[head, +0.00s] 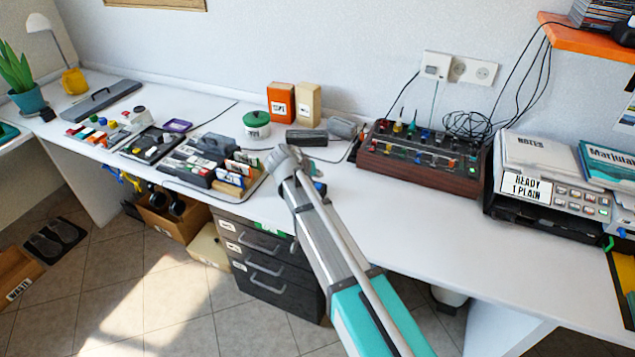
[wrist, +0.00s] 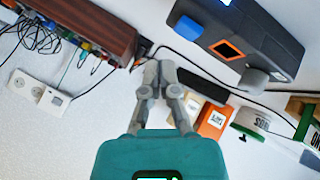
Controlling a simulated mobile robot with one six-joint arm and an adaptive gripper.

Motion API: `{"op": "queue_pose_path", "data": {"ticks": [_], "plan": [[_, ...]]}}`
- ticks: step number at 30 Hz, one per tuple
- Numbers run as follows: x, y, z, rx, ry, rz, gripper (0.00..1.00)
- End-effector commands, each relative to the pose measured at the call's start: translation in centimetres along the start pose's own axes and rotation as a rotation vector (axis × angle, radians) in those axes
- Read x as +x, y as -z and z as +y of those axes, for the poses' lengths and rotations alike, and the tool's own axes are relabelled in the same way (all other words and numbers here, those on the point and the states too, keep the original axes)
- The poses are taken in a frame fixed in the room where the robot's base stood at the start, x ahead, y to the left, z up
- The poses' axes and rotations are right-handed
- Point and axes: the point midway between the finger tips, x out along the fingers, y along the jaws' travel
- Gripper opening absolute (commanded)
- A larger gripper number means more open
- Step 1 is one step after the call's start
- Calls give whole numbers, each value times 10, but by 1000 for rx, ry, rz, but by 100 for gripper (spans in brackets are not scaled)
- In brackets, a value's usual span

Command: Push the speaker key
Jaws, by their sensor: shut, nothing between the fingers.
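My gripper (wrist: 160,72) is shut and empty, its grey fingertips together in the middle of the wrist view. In the head view my gripper (head: 285,158) is above the middle of the white desk. A dark grey device (wrist: 243,35) with blue parts and an orange-framed window is at the upper right of the wrist view, apart from the fingertips. In the head view my arm hides most of that area; only a small blue part (head: 320,188) shows beside it. I cannot tell which part is the speaker key; no label for it is readable.
A wood-sided panel (head: 418,160) with colored knobs stands right of my gripper. A printer (head: 560,197) reading "READY 1 PLAIN" is farther right. Orange (head: 281,104) and beige (head: 308,106) boxes and a green-lidded tin (head: 257,125) stand behind. Card trays (head: 190,165) are left. Cables cross the desk.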

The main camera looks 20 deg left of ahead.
Motion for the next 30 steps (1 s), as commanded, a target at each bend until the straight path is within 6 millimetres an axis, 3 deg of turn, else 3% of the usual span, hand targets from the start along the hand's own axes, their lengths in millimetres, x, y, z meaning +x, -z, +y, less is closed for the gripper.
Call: {"op": "queue_pose_path", "data": {"ticks": [15,30], "plan": [[-28,20,20,0,0,0,0],[-30,22,22,0,0,0,0]]}}
